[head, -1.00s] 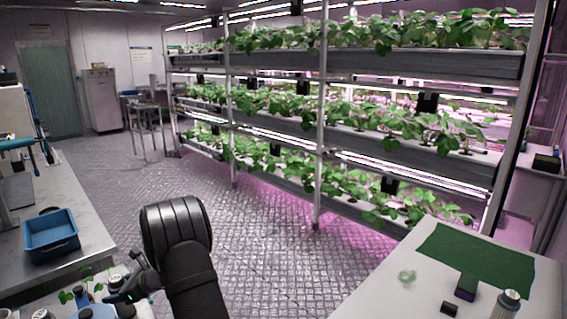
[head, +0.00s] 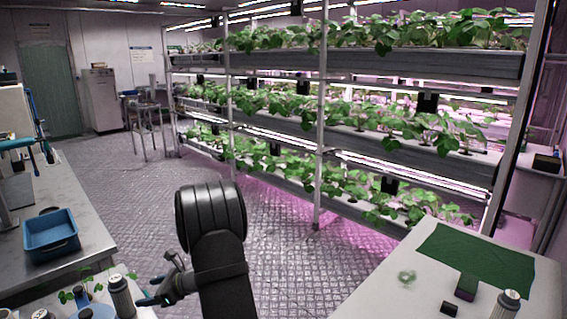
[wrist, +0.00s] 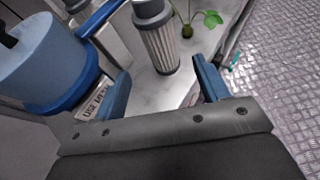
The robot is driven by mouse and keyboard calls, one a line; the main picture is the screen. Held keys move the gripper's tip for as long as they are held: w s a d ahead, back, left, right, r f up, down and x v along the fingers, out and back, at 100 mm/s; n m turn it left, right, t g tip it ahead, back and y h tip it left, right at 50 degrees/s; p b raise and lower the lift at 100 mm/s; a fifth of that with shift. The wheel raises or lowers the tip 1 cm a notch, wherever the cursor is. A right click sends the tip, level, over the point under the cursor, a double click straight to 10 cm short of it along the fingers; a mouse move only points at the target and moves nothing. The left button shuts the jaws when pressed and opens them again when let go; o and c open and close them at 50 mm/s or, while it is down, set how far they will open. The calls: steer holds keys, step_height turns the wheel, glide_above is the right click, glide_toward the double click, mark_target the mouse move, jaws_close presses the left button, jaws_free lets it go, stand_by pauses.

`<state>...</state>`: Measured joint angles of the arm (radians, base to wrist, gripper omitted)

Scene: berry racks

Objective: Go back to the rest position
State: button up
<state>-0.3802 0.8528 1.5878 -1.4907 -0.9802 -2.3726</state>
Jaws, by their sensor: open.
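My gripper (wrist: 164,88) is open in the wrist view, its two blue fingers apart with nothing between them. In the head view my gripper (head: 152,299) is low, just over the right end of the left-hand bench, partly hidden behind my dark arm link. A ribbed grey canister (wrist: 160,42) stands on the bench beyond the fingers in the wrist view. It also seems to show in the head view (head: 121,296), left of my gripper.
A blue bin (head: 50,233) sits on the left bench (head: 92,243). A small seedling (wrist: 187,28) stands near the canister. The plant rack (head: 330,150) stands behind. A white table (head: 400,300) at right bears a green mat (head: 478,258). The floor between is free.

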mark_target(118, 287)
steer(key=x, duration=1.2)
steer(key=shift+s, duration=0.15)
step_height(118, 287, up, 5)
steer(key=shift+f, duration=0.25)
steer(key=w+d+r, duration=0.3)
steer(key=d+r, duration=0.4)
steer(key=d, duration=0.5)
step_height(118, 287, up, 18)
steer(key=w+d+m+t+h, duration=0.2)
steer(key=w+d+m+t, duration=0.1)
steer(key=d, duration=0.4)
steer(key=w+d+m+t+h, duration=0.3)
steer(key=w+d+m+t, duration=0.1)
steer(key=d+m+t, duration=0.2)
steer(key=shift+d+m+h, duration=0.3)
steer(key=shift+d+m, duration=0.2)
steer(key=shift+d, duration=0.35)
steer(key=shift+f, duration=0.1)
